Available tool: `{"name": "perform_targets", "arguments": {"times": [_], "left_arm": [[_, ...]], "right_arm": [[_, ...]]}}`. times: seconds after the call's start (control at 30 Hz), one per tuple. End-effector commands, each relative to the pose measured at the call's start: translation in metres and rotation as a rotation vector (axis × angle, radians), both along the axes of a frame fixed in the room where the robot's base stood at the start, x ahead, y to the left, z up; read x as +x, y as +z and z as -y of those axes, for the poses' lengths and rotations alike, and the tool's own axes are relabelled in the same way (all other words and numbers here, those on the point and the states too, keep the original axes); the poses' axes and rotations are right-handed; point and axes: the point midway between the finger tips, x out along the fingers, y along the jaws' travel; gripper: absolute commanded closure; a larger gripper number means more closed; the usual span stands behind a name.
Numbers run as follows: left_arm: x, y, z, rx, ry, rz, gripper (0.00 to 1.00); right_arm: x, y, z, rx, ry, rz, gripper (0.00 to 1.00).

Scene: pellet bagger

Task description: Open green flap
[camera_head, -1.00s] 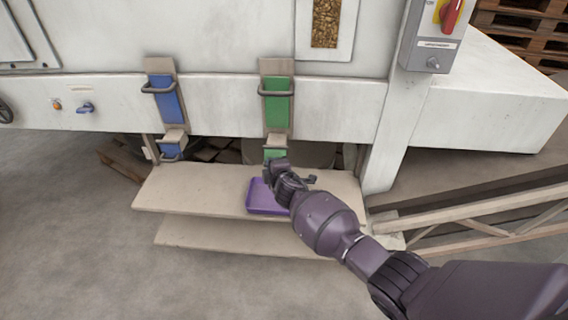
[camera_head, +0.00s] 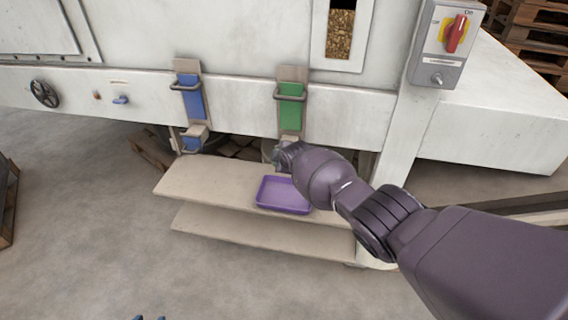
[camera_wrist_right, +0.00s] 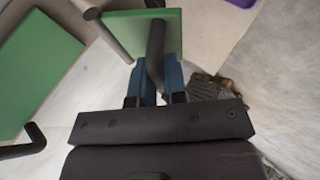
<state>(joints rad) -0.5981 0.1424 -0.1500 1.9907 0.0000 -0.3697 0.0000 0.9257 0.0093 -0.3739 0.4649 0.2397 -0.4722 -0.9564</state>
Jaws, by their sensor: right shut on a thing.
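The green flap (camera_wrist_right: 148,22) is at the top of the right wrist view, with a dark bar handle (camera_wrist_right: 155,52) across it. My right gripper (camera_wrist_right: 156,82) has its blue fingers shut on that handle. In the head view my right gripper (camera_head: 277,156) is at the foot of the green chute panel (camera_head: 290,106) and hides most of the flap there. How far the flap is tilted I cannot tell.
A purple tray (camera_head: 284,208) lies on the beige shelf (camera_head: 205,182) below the green chute. A blue chute panel (camera_head: 190,98) with its own small flap (camera_head: 194,138) is to the left. A grey switch box (camera_head: 446,45) is at upper right. The floor in front is clear.

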Motion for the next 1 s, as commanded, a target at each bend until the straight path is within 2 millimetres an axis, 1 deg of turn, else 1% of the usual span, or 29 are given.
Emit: {"name": "perform_targets", "arguments": {"times": [0.27, 0.37, 0.6, 0.8, 0.9, 1.0], "left_arm": [[-0.004, -0.017, -0.001, 0.000, 0.001, -0.011, 0.57], [-0.006, -0.028, -0.001, 0.001, 0.002, -0.019, 0.57], [-0.013, -0.061, -0.001, 0.000, 0.001, -0.046, 0.57], [-0.019, -0.082, -0.001, 0.001, 0.001, -0.069, 0.57], [-0.020, -0.087, -0.001, 0.001, 0.001, -0.076, 0.57], [-0.017, -0.085, 0.000, 0.001, -0.001, -0.070, 0.57]], "right_arm": [[0.005, 0.008, 0.001, 0.044, -0.001, -0.154, 1.00], [0.007, 0.011, 0.002, 0.066, -0.001, -0.225, 1.00], [0.011, 0.017, 0.003, 0.114, -0.001, -0.399, 1.00], [0.013, 0.024, 0.004, 0.141, 0.000, -0.496, 1.00], [0.015, 0.027, 0.004, 0.151, -0.002, -0.528, 1.00], [0.015, 0.030, 0.004, 0.157, -0.002, -0.548, 1.00]]}}
